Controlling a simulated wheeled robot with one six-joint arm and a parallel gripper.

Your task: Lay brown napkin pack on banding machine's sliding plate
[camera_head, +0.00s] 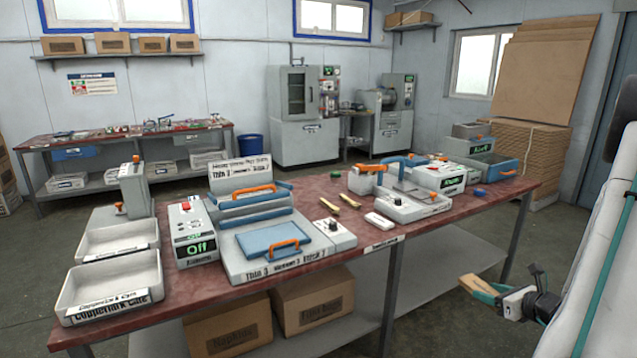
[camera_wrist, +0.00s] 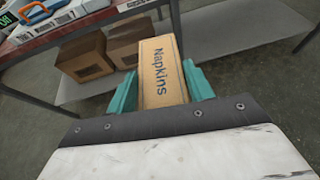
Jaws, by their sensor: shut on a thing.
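The brown napkin pack (camera_wrist: 160,72), a box shape printed "Napkins", is between the teal fingers of my gripper (camera_wrist: 162,90) in the wrist view. My gripper (camera_head: 487,290) is shut on it, low at the right in the head view, where only a small brown end of the pack (camera_head: 470,283) shows. Both are in front of the table and apart from it. A machine with a blue arch and orange lever (camera_head: 400,207) stands on the table's right half. A wide press with a blue, orange-handled plate (camera_head: 260,241) stands left of it. I cannot read which is the banding machine.
The red-brown table (camera_head: 350,237) has a lower shelf (camera_head: 430,275) with two cardboard boxes (camera_head: 232,325). White trays (camera_head: 110,290) and a box reading "Off" (camera_head: 192,232) are at left. Two brass-coloured pieces (camera_head: 348,201) lie mid-table. Floor is free before the table's right end.

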